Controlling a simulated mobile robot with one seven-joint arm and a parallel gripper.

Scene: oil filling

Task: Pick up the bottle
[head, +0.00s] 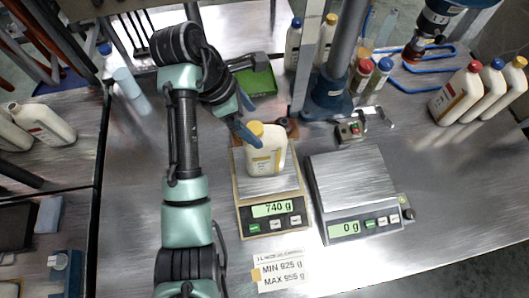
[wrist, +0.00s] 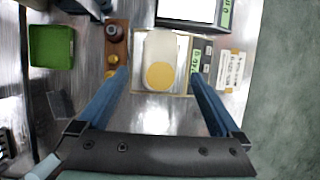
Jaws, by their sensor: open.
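A white bottle with a yellow cap (head: 265,158) stands upright on the left scale (head: 243,208), whose display reads 740 g. In the wrist view, the bottle (wrist: 158,48) shows between and beyond the two spread fingers of my gripper (wrist: 160,88), cap toward the camera. I see no finger closed on it, and whether the left finger touches it I cannot tell.
The right scale (head: 355,180) is empty and reads 0 g. A paper label (head: 281,270) reads MIN 925 g, MAX 955 g. A green tray (head: 257,83) lies behind. Several white bottles (head: 461,93) stand at right. A machine post (head: 335,70) stands behind the scales.

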